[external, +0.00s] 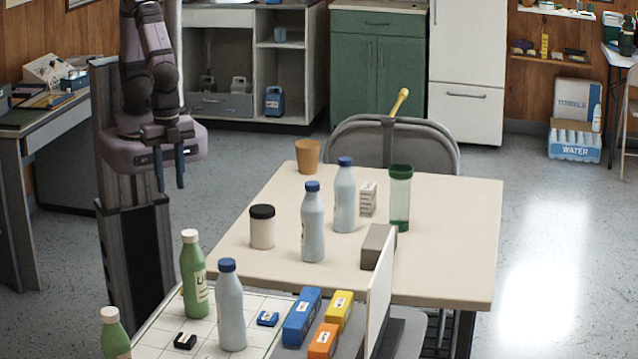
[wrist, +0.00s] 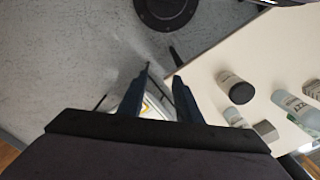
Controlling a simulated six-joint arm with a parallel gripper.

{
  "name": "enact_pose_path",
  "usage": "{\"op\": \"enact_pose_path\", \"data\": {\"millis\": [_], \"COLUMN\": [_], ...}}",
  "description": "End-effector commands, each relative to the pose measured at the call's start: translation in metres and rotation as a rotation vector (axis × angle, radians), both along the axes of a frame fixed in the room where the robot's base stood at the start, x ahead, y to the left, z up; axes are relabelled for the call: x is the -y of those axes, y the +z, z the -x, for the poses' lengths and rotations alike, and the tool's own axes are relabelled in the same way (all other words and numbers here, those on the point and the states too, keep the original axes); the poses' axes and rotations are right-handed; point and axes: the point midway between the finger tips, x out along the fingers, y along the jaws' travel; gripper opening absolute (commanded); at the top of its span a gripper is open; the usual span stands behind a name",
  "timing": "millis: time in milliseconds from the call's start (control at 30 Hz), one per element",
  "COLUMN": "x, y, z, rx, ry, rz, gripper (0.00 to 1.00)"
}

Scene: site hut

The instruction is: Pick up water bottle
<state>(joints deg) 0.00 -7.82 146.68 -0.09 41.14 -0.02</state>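Three pale blue bottles with dark blue caps stand upright: one in the middle of the cream table (external: 313,225), one just behind it to the right (external: 345,200), and one on the white gridded surface in front (external: 231,310). My gripper (external: 171,188) hangs left of the cream table, pointing down, apart from every bottle. Its two fingers are spread with nothing between them. In the wrist view the gripper (wrist: 162,72) is above the floor beside the table edge. Bottle-like shapes show at right there, but I cannot tell which they are.
A white jar with a black lid (external: 262,228), an orange cup (external: 306,156), a green-lidded tumbler (external: 400,200) and a grey block (external: 378,247) share the table. Green bottles (external: 193,278) and coloured boxes (external: 302,317) stand in front. A white upright panel (external: 379,300) rises there. The table's right side is clear.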

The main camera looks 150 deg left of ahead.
Motion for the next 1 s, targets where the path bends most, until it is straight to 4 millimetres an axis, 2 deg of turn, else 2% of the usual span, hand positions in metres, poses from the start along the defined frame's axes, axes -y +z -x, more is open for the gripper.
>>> {"op": "enact_pose_path", "data": {"millis": [467,567,867,1000], "x": [0.0000,0.0000,-0.0002,-0.0016], "y": [0.0000,0.0000,-0.0006,-0.0062], "z": [0.0000,0.0000,-0.0003,-0.0046], "rx": [0.000,0.000,-0.002,-0.031], "ry": [0.000,0.000,0.008,0.111], "rz": [0.000,0.000,0.002,0.033], "gripper": [0.31,0.48,0.48,0.48]}}
